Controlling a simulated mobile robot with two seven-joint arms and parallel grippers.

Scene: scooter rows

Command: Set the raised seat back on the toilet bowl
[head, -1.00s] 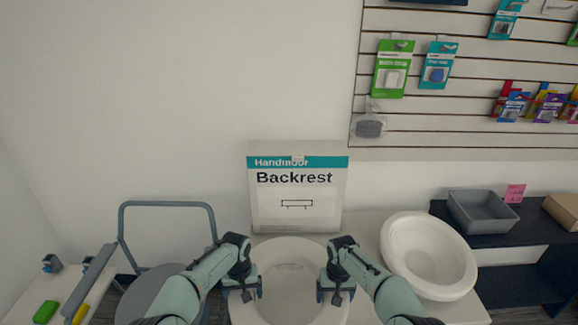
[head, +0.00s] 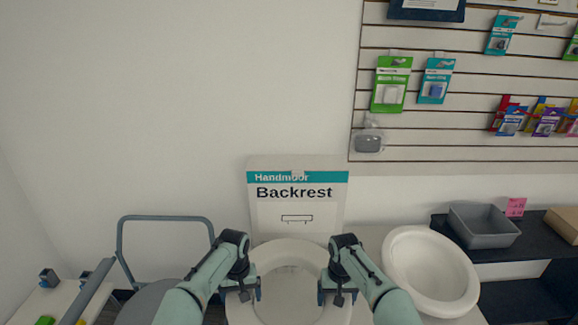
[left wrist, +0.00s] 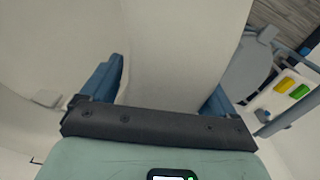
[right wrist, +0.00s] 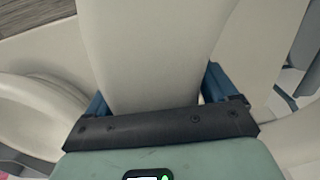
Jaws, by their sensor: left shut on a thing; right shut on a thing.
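A white ring-shaped raised seat (head: 287,247) is between my two grippers in the head view, in front of the Backrest box. My left gripper (head: 243,296) is shut on its left side. My right gripper (head: 337,297) is shut on its right side. The white wall of the seat runs between the blue fingers in the left wrist view (left wrist: 180,55) and in the right wrist view (right wrist: 150,50). A pale surface shows through the ring. I cannot clearly pick out the toilet bowl or tell whether the seat touches it.
A Backrest box (head: 297,210) stands behind the seat. Another white ring-shaped seat (head: 430,235) is close on the right. A grey bin (head: 484,227) sits on a dark shelf farther right. A grey-framed chair (head: 166,218) stands at the left. Packets hang on the slatwall (head: 470,70).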

